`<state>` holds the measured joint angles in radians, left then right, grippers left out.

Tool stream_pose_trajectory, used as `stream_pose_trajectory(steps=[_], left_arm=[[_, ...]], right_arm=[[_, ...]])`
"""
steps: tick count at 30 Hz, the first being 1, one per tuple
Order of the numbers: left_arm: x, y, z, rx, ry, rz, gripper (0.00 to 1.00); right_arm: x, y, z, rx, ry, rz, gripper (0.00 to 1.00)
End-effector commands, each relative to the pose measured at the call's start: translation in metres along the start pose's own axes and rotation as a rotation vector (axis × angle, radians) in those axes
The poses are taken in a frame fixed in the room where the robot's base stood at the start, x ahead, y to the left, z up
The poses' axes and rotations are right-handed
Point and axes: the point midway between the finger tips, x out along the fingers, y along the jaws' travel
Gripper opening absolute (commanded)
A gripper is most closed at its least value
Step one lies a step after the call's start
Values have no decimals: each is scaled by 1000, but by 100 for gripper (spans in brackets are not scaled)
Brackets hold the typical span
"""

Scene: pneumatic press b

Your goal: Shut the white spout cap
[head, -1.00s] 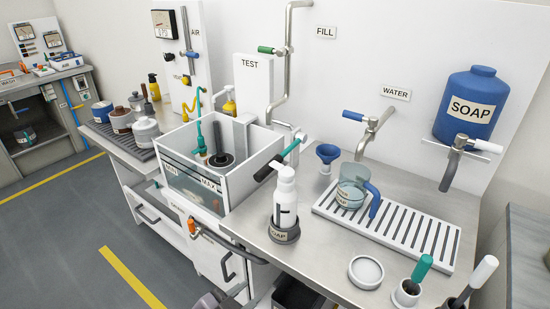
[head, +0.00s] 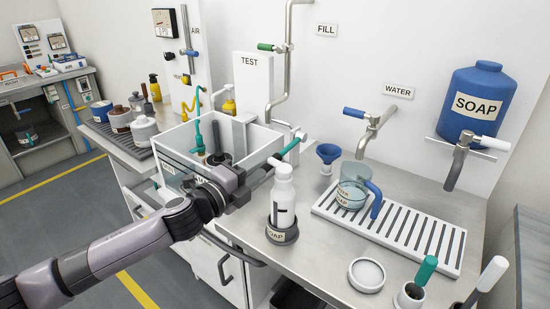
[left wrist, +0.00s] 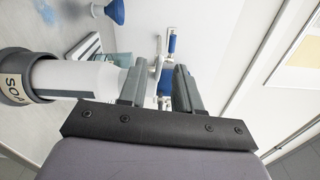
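A white bottle (head: 284,205) stands upright in a dark ring holder marked SOAP (head: 281,234) on the steel counter. Its narrower white top (head: 284,172) carries the spout end; I cannot make out how the cap sits. My left gripper (head: 262,176) is beside this top, on its left, in front of the clear tank. In the left wrist view the bottle (left wrist: 85,79) comes in from the left, its top reaching the left finger. The fingers (left wrist: 158,92) stand apart, with no clear grip on anything. My right gripper is not in view.
A clear-walled tank (head: 245,140) lies behind my left gripper. A teal lever (head: 291,146) is close above the bottle. A glass jug (head: 352,185) stands on the slatted drain tray (head: 440,245).

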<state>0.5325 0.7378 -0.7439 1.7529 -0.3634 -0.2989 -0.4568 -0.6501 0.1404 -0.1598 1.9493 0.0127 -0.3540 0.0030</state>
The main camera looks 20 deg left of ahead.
Motion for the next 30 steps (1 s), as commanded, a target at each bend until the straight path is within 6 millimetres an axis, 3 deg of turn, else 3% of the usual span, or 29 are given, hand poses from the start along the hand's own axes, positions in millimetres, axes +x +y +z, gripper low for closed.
stream_pose_trajectory(steps=[16,30], left_arm=[[59,-1,-1,-4,0,-1,33],[68,0,-1,-4,0,0,33]], right_arm=[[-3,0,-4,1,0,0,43],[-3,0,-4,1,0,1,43]])
